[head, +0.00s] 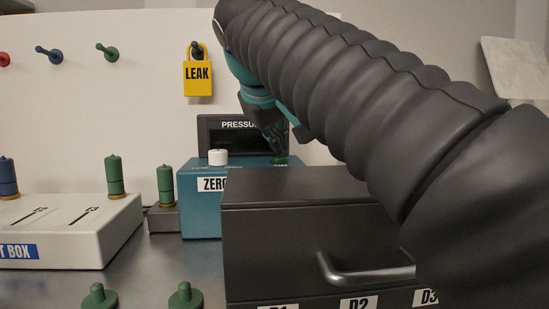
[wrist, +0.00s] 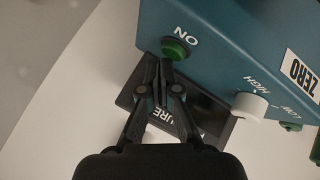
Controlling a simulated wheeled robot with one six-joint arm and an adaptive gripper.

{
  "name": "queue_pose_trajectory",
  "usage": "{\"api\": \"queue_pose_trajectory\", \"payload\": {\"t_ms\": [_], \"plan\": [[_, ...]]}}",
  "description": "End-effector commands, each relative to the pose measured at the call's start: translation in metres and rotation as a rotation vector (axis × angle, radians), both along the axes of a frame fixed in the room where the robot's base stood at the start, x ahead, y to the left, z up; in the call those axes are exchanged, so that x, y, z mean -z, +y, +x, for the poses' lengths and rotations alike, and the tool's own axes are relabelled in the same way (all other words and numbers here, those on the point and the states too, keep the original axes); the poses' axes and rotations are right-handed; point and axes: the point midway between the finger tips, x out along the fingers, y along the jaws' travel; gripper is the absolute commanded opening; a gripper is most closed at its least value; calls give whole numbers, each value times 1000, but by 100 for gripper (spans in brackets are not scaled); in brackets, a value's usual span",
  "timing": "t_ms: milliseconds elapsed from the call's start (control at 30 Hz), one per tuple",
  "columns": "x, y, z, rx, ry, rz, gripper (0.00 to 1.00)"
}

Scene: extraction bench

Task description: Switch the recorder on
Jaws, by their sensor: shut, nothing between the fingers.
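The recorder appears to be the blue box (head: 205,222) with a ZERO label and a white knob (head: 218,157) on top. It also fills the upper right of the wrist view (wrist: 215,45), where the knob (wrist: 249,106) sits between HIGH and LOW. A round green button (wrist: 175,50) marked ON is at its edge, and a sliver of it (head: 281,160) shows in the head view. My gripper (wrist: 160,64) is shut and empty, its fingertips right beside the button; I cannot tell whether they touch.
A dark display panel (head: 222,135) lettered PRESSURE stands behind the box. A dark drawer cabinet (head: 290,225) with a handle stands in front. A yellow LEAK padlock (head: 198,78) hangs on the wall. A white box (head: 75,225) with green and blue plugs is at left.

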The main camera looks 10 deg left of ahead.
Motion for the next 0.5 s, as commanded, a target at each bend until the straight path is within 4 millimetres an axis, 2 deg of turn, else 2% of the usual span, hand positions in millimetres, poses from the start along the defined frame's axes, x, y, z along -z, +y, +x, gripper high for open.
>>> {"api": "queue_pose_trajectory", "payload": {"t_ms": [500], "plan": [[5,0,0,0,0,0,0]]}}
